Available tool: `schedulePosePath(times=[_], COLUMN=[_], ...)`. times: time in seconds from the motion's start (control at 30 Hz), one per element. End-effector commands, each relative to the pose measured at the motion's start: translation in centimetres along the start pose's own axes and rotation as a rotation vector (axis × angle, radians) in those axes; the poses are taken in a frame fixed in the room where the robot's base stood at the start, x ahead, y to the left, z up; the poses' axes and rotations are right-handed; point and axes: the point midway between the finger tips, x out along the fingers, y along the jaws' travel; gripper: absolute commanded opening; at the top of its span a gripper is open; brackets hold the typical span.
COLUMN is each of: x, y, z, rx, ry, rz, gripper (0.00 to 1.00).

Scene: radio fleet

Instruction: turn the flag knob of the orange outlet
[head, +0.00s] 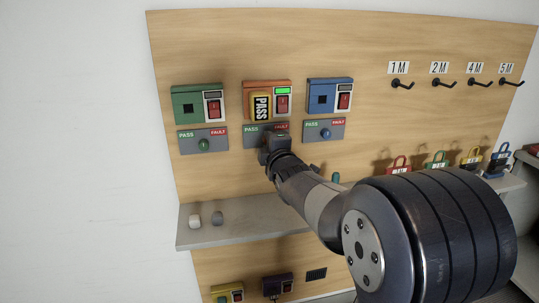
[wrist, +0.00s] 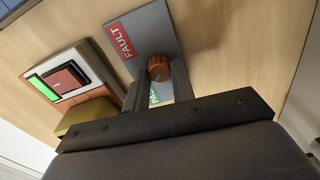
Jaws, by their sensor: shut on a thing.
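The orange outlet (head: 253,86) is the middle of three on the wooden board. A yellow block marked PASS (head: 260,107) sits in it, and its small display is lit green (head: 283,91). Below it is a grey flag plate (head: 249,142) marked PASS and FAULT. My gripper (head: 272,146) is at this plate and hides its knob in the head view. In the wrist view the round orange-brown flag knob (wrist: 159,66) shows between the fingers of my gripper (wrist: 161,77), shut on it. The knob's pointing direction cannot be told.
A green outlet (head: 187,105) stands to the left and a blue outlet (head: 325,99) to the right, each with its own flag plate. A grey shelf (head: 245,223) runs below. Hooks (head: 402,85) and coloured padlocks (head: 399,166) are at the right.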

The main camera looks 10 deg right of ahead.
Motion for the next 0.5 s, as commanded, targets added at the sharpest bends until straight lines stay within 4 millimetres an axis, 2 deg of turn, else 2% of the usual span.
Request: schedulePosePath(times=[0.5], x=[0.02], y=[-0.04], z=[-0.02], rx=[-0.086], ry=[-0.004], rz=[-0.005], gripper=[0.01])
